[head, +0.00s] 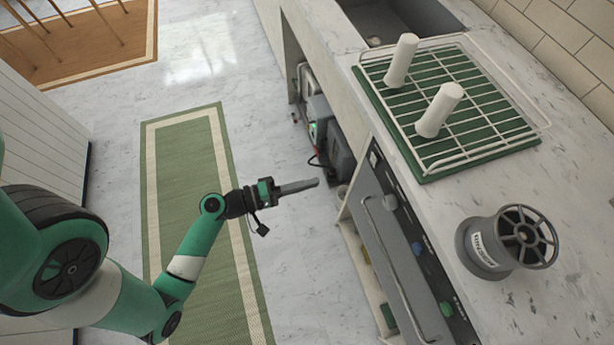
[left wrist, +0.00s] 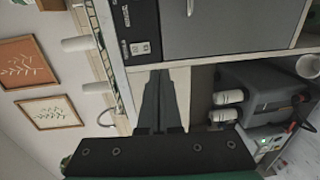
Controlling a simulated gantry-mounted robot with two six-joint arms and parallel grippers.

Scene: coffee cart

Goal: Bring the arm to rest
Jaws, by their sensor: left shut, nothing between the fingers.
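My left gripper (head: 299,186) is shut and empty in the head view. It hangs over the floor in front of the counter, a little left of the open cabinet bay and the dark appliance front. In the left wrist view the gripper's two dark fingers (left wrist: 160,84) lie close together, with the cabinet front beyond them. My left arm reaches in from the left over the green rug. My right gripper shows in neither view.
The counter (head: 430,222) holds a wire rack (head: 500,70) with two white cylinders (head: 438,110) and a grey spoked holder (head: 478,250). A door handle (head: 395,280) projects from the appliance front. Grey equipment (head: 335,135) sits in the open bay. Floor (head: 110,120) beside the green rug (head: 180,150) is clear.

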